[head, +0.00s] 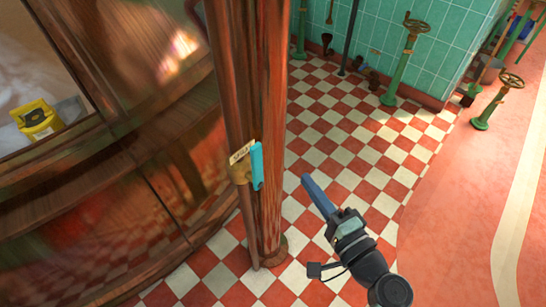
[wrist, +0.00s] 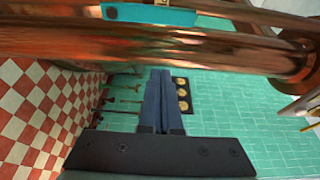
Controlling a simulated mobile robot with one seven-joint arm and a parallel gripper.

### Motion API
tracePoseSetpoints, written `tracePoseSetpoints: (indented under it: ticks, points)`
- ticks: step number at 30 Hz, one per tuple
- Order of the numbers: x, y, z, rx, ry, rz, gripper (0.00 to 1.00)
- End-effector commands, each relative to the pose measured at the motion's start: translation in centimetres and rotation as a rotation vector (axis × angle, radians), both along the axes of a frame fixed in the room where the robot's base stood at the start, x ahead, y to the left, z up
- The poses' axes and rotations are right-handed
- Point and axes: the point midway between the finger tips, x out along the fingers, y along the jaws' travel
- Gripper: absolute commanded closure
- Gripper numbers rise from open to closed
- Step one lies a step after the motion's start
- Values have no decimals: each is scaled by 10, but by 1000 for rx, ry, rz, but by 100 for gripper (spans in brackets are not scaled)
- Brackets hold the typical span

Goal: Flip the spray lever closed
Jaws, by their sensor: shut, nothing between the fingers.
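The spray lever (head: 257,166) is a bright turquoise handle on the side of a copper-brown post (head: 272,110). It lies upright, along the post, beside a small brass fitting with a lettered tag (head: 240,155). In the wrist view the lever (wrist: 150,14) shows at the top edge, partly cut off, behind the shiny copper pipe. My gripper (head: 307,180) is to the right of the lever and apart from it. Its blue fingers are shut together and empty, and they also show in the wrist view (wrist: 160,75) below the pipe.
A curved wooden cabinet (head: 110,215) with a window fills the left, with a yellow object (head: 37,120) inside. A thin pipe runs down beside the post. Green valve stands (head: 398,70) stand by the teal tiled wall. The checkered floor (head: 340,130) right of the post is clear.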

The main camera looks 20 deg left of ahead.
Motion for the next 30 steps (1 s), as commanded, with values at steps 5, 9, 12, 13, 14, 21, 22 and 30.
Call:
tracePoseSetpoints:
  ticks: [5, 9, 12, 13, 14, 21, 22, 30]
  points:
    - [1, 1, 0, -1, -2, 1, 100]
    - [9, 11, 1, -1, -2, 2, 100]
    - [19, 25, 2, 0, -2, 4, 100]
    - [23, 29, 2, 0, -2, 5, 100]
    - [27, 34, 2, 0, -2, 4, 100]
    - [61, 75, 2, -1, -2, 4, 100]
    - [65, 80, 2, -3, -3, 4, 100]
    - [32, 89, 1, -3, 0, 1, 100]
